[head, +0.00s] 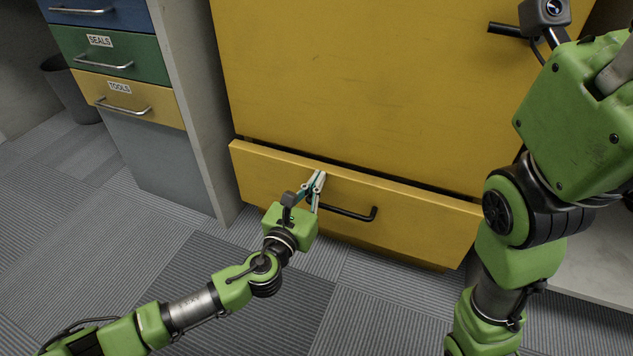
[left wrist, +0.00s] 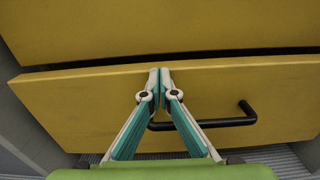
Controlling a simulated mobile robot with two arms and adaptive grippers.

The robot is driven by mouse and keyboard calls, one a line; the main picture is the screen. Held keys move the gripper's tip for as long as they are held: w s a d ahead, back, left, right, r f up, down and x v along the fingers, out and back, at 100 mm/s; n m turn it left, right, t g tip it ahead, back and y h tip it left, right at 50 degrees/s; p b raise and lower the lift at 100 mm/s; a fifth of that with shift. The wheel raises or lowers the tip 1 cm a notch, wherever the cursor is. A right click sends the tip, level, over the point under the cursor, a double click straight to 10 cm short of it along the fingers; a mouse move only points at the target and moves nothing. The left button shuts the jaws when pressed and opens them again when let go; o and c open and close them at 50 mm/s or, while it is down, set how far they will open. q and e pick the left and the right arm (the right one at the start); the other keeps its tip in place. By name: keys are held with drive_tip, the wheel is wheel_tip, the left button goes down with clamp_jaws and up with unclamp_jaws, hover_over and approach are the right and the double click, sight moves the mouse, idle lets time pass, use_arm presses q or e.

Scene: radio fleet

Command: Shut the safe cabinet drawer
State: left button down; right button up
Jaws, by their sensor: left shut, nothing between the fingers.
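The yellow safe cabinet (head: 350,80) fills the middle of the head view. Its bottom drawer (head: 420,222) stands slightly out, with a dark gap along its top edge. The drawer's black bar handle (head: 345,212) is on its front. My left gripper (head: 320,175) is shut and empty, its tips at the upper part of the drawer front, left of the handle's middle. In the left wrist view the closed fingertips (left wrist: 160,72) overlap the drawer front (left wrist: 80,98) near its top edge; I cannot tell whether they touch. My right gripper is not in view.
A drawer unit with blue, green (head: 105,55) and yellow (head: 130,100) drawers stands at the left, beside a grey panel (head: 190,100). A dark bin (head: 70,90) is behind it. Another black handle (head: 508,30) is higher on the cabinet. The carpet (head: 120,235) in front is clear.

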sight(322, 166)
use_arm(q)
drive_tip(key=shift+w, duration=0.1)
drive_tip(key=x, duration=0.4)
drive_tip(key=shift+w+r, duration=0.15)
drive_tip(key=shift+w, duration=0.05)
drive_tip(key=shift+r, duration=0.1)
drive_tip(key=shift+a, duration=0.1)
